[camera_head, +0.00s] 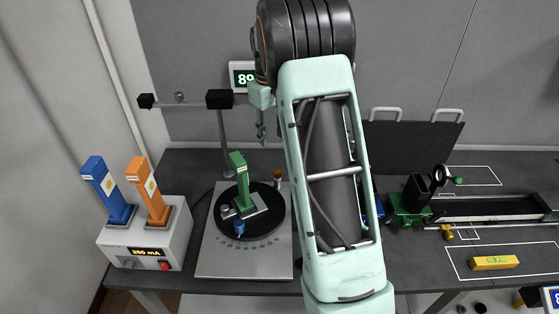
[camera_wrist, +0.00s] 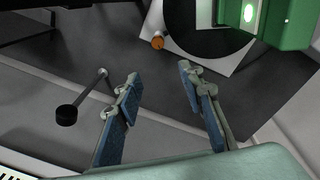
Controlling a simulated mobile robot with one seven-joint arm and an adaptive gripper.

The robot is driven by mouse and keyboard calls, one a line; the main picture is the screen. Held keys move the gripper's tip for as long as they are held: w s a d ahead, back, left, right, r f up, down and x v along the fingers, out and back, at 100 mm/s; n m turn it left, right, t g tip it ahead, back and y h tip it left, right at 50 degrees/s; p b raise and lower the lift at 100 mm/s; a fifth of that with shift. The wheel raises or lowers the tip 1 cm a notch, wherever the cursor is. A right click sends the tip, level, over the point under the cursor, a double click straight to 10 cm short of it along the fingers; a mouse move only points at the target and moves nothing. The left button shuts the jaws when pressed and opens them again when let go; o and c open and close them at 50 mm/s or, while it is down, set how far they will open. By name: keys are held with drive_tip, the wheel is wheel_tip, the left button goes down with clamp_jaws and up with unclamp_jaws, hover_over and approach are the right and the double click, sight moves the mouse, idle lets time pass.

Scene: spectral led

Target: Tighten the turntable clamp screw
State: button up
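The turntable (camera_head: 270,222) is a black disc on a light grey square plate, with a green upright holder (camera_head: 240,180) standing on it. A small orange-brown knob (camera_head: 277,174), which looks like the clamp screw, is at the disc's far right edge. The knob also shows in the wrist view (camera_wrist: 157,43), beyond the fingertips and apart from them. My gripper (camera_wrist: 160,73) is open, with nothing between its blue-padded fingers. In the head view my gripper (camera_head: 262,128) hangs above and behind the turntable, partly hidden by my arm.
A stand with a horizontal bar (camera_head: 185,104) rises behind the turntable, close to my gripper. A power box (camera_head: 145,240) with blue and orange modules stands at left. A green-based rail device (camera_head: 410,205) is at right. A display (camera_head: 242,77) is behind.

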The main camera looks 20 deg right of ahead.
sight(277, 171)
drive_tip(key=shift+g+y, duration=0.3)
drive_tip(key=f, duration=0.4)
drive_tip(key=f+p, duration=0.1)
drive_tip(key=f, duration=0.4)
drive_tip(key=d+f, duration=0.1)
drive_tip(key=f, duration=0.3)
drive_tip(key=shift+s+d+f, duration=0.1)
drive_tip(key=shift+s+f, duration=0.15)
drive_tip(key=shift+s, duration=0.05)
clamp_jaws()
